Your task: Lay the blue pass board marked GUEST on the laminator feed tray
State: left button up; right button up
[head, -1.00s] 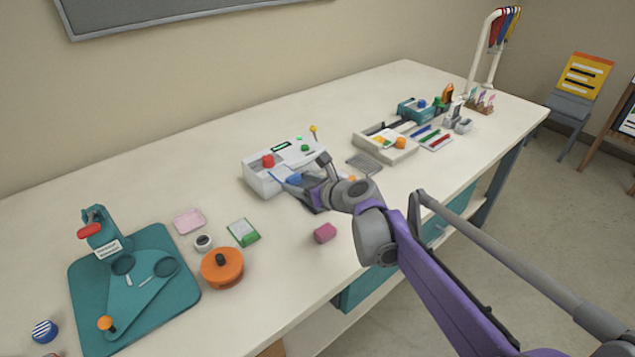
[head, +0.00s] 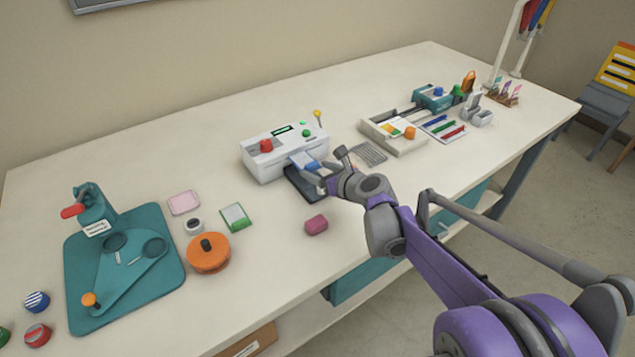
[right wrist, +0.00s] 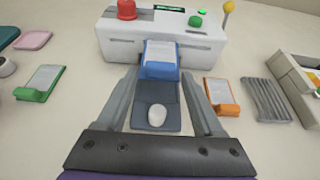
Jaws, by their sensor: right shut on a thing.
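The blue pass board (right wrist: 160,70) has a pale upper face; its marking is too small to read. It also shows in the head view (head: 304,159), at the front of the white laminator (head: 270,158). The dark feed tray (right wrist: 172,118) juts out from the laminator's front, below the board; it shows in the head view (head: 301,187) too. My right gripper (right wrist: 161,76) is shut on the blue board's near end, over the tray. Whether the board touches the tray I cannot tell. A pale oval (right wrist: 157,115) shows on the tray. My left gripper is not in view.
A green board (right wrist: 42,82) lies left of the laminator, an orange board (right wrist: 221,96) right of the tray. A grey ribbed mat (right wrist: 265,98) and an open box (head: 390,138) are further right.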

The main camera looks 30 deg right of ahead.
jog(key=shift+f+b, duration=0.4)
jog(key=shift+f, duration=1.8)
jog(key=shift+f, duration=0.2)
jog(key=o, duration=1.3)
jog(key=shift+r, duration=0.3)
jog(key=p+v, duration=0.1)
jog(key=v, duration=1.1)
jog(key=shift+p, duration=0.4)
